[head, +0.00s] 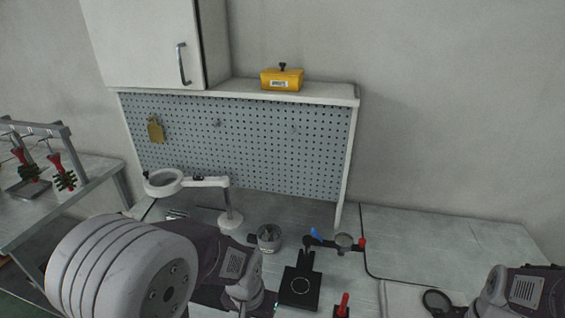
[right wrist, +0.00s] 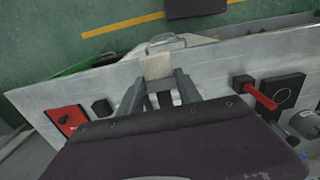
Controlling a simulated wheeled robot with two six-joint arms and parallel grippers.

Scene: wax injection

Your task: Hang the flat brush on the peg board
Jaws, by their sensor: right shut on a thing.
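The grey peg board (head: 240,150) stands upright behind the bench in the head view. A brass-coloured flat piece (head: 155,130) hangs at its left; an empty-looking peg (head: 215,122) sits in the middle and another (head: 293,129) to the right. In the right wrist view my right gripper (right wrist: 160,78) is shut on a pale flat piece, which looks like the flat brush (right wrist: 157,66). Only its pale end shows clearly between the fingertips. My left gripper (head: 248,290) is low in the head view, far below the board; its fingers are not clear.
A ring magnifier lamp (head: 230,217) stands in front of the board's lower part. A grey cup (head: 268,238), a black plate device (head: 300,288) and a clamp arm (head: 340,241) crowd the bench. A yellow box (head: 282,78) is on the shelf above.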

